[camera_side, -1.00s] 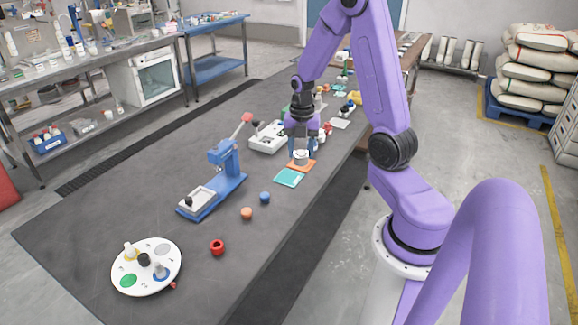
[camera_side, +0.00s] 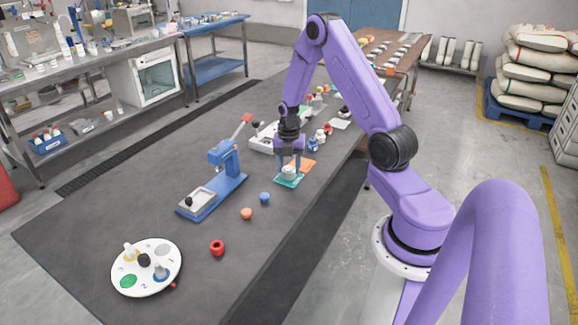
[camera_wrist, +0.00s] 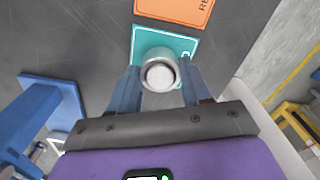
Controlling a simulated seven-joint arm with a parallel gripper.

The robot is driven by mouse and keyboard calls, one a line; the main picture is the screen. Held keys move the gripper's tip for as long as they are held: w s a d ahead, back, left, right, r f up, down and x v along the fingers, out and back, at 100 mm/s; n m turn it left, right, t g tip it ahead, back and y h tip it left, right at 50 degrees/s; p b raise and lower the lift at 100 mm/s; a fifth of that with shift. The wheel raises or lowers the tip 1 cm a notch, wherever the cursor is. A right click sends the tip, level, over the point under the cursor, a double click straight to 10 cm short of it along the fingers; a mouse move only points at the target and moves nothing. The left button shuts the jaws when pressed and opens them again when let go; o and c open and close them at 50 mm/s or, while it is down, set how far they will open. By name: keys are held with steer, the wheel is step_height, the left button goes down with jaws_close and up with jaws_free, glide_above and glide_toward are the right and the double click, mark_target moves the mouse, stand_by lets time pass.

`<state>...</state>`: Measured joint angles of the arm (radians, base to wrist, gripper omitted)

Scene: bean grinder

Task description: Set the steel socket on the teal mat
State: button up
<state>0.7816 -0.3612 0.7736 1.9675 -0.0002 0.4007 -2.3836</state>
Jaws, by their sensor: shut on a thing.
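The steel socket (camera_wrist: 159,72) is a short silvery cylinder with a round hole. It is between the two blue fingers of my gripper (camera_wrist: 158,90), which is shut on it. In the side view the socket (camera_side: 289,172) is over the teal mat (camera_side: 288,181), between the fingers of my gripper (camera_side: 289,166). The teal mat also shows in the wrist view (camera_wrist: 186,45), partly hidden by the socket and the fingers. I cannot tell whether the socket touches the mat or is just above it.
An orange mat (camera_side: 306,165) lies just beyond the teal mat and is empty. A blue lever press (camera_side: 222,180) stands to the left. Blue (camera_side: 265,197), orange (camera_side: 246,213) and red (camera_side: 217,247) small parts lie nearer, with a white round tray (camera_side: 147,267).

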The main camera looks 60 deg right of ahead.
steer(key=shift+f, duration=0.3)
steer(key=o, duration=1.2)
